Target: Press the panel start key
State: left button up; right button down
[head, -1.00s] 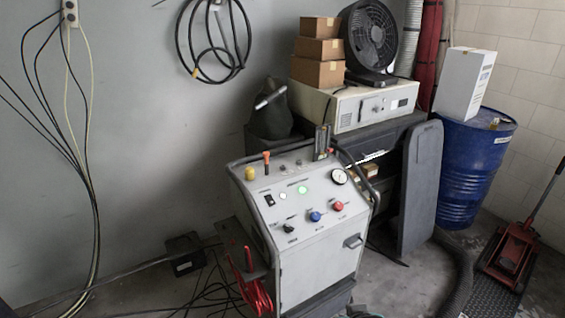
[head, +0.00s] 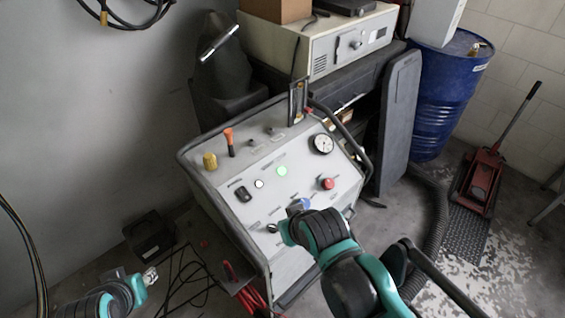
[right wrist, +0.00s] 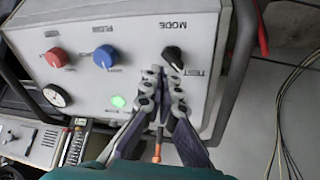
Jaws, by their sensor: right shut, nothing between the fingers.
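The grey control panel (head: 270,170) has a lit green button (head: 282,171), a small white round button (head: 259,184) and a black rocker switch (head: 243,194). Their labels are too small to read. My right gripper (right wrist: 164,72) is shut and empty over the panel's face, beside the black mode knob (right wrist: 173,58). The green button (right wrist: 117,101) shows left of its fingers. The white button and rocker are not visible in the right wrist view. In the head view, my right wrist covers the panel's lower edge. My left gripper (head: 149,277) is at bottom left, away from the panel; its jaws are unclear.
The panel also has a red knob (head: 327,184), a blue knob (head: 304,204), a gauge (head: 322,144) and an orange-topped lever (head: 229,140). A tubular rail surrounds it. Red cable (head: 246,292) hangs at the front. A blue drum (head: 440,100) and red jack (head: 482,180) stand right.

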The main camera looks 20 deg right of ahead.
pick_arm(q)
jog(key=shift+o, duration=0.7)
notch_tip(320, 180, up, 19)
jog(key=p, duration=1.9)
pick_arm(e)
jog(key=w+d+r+m+g+y, duration=0.1)
jog(key=w+d+r+m, duration=0.8)
jog(key=r+m, duration=0.4)
jog(key=shift+w+d+m+g+y, duration=0.35)
jog(key=shift+w+m+g+y, duration=0.05)
jog(key=shift+w+m, duration=0.25)
pick_arm(q)
notch_tip(320, 180, down, 5)
jog(key=b, duration=0.4)
jog(key=shift+b, duration=0.4)
pick_arm(e)
send_near(282, 171)
jog(key=x, duration=0.7)
jog(key=shift+d, duration=0.1)
